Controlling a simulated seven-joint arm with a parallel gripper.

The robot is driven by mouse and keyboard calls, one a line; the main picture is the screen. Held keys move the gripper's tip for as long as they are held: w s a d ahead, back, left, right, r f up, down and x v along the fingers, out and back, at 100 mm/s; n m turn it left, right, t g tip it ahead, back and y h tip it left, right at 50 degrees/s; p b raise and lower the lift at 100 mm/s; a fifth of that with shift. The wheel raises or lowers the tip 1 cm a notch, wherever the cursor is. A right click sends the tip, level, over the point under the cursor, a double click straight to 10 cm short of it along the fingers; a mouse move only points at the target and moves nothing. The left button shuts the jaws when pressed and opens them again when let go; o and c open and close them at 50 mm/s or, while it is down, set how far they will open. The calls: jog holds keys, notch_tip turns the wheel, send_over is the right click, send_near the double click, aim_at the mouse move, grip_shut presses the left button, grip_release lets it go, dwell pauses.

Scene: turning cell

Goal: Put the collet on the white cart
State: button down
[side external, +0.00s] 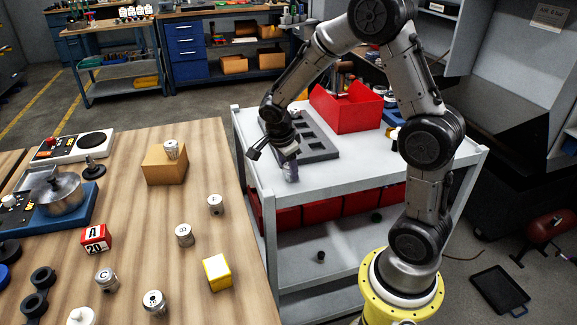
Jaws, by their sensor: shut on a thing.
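The white cart (330,178) stands right of the wooden table, with a flat top and a lower shelf. My gripper (288,153) is over the cart top's near left part, pointing down. It is shut on a small dark greyish-purple cylinder, which I take to be the collet (291,172). The collet hangs roughly upright below the fingers, just in front of the grey slotted tray. I cannot tell whether its lower end touches the cart top. The fingers hide its upper end.
On the cart are a grey slotted tray (318,143) and an open red bin (346,108). The front of the cart top is clear. The wooden table (150,215) holds several lettered silver cylinders, a cardboard box (165,166) and a yellow-and-white cube (217,272).

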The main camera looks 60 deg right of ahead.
jog(key=shift+c, duration=1.5)
grip_release()
jog(key=v, duration=1.2)
jog(key=s+a+r+n+t+y, duration=0.1)
jog(key=s+a+n+t+y, duration=0.1)
jog(key=s+a+n, duration=0.3)
jog(key=s+a+r+n+t+y, duration=0.2)
jog(key=s+a+n, duration=0.4)
jog(key=s+n, duration=0.6)
jog(key=shift+s+r+n+t, duration=0.2)
jog(key=shift+n+t, duration=0.4)
jog(key=shift+n, duration=2.7)
jog(key=shift+a, duration=0.15)
